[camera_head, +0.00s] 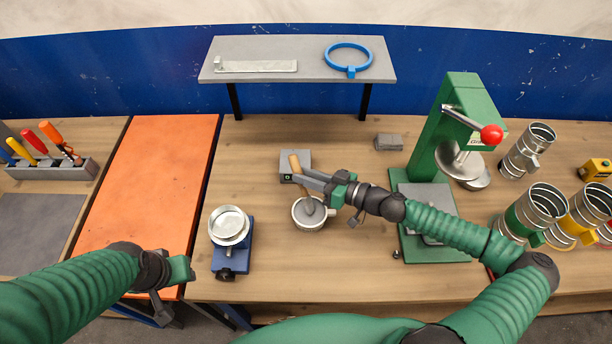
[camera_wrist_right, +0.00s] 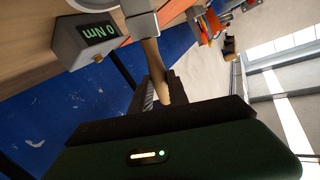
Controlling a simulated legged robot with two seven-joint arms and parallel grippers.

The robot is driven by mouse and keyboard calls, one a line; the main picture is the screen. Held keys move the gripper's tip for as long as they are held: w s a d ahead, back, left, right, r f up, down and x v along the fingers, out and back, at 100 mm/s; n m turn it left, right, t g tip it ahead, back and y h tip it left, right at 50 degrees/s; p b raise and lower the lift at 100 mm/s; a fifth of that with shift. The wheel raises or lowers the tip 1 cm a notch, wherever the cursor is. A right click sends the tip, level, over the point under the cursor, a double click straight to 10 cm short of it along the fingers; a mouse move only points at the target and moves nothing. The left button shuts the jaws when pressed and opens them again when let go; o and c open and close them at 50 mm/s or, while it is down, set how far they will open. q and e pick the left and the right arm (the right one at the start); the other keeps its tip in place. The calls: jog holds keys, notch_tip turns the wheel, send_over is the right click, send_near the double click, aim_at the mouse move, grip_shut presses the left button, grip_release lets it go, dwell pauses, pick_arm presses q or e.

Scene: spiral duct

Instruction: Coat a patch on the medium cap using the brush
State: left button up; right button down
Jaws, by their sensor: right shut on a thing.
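My right gripper (camera_head: 318,181) is shut on the wooden handle of the brush (camera_head: 295,164). The brush is tilted, with its head down at the opening of a light round pot (camera_head: 299,219); whether it touches the contents I cannot tell. In the right wrist view the brush handle (camera_wrist_right: 152,62) runs between the fingers. A round silver metal cap (camera_head: 229,222) sits on a blue stand (camera_head: 236,258), left of the pot; I cannot tell for sure that it is the medium cap. My left gripper (camera_head: 176,290) is low over the orange board's near edge, its jaws unclear.
A small grey box with a display (camera_head: 294,160) stands behind the brush. A green press (camera_head: 437,140) with a red-knobbed lever stands right. Several metal duct pieces (camera_head: 540,208) stand far right. A raised grey shelf (camera_head: 308,72) is at the back. Bench wood between stand and pot is clear.

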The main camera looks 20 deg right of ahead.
jog(key=shift+f, duration=0.1)
dwell(0.4)
notch_tip(320, 180, up, 7)
jog(key=p, duration=0.4)
dwell(0.8)
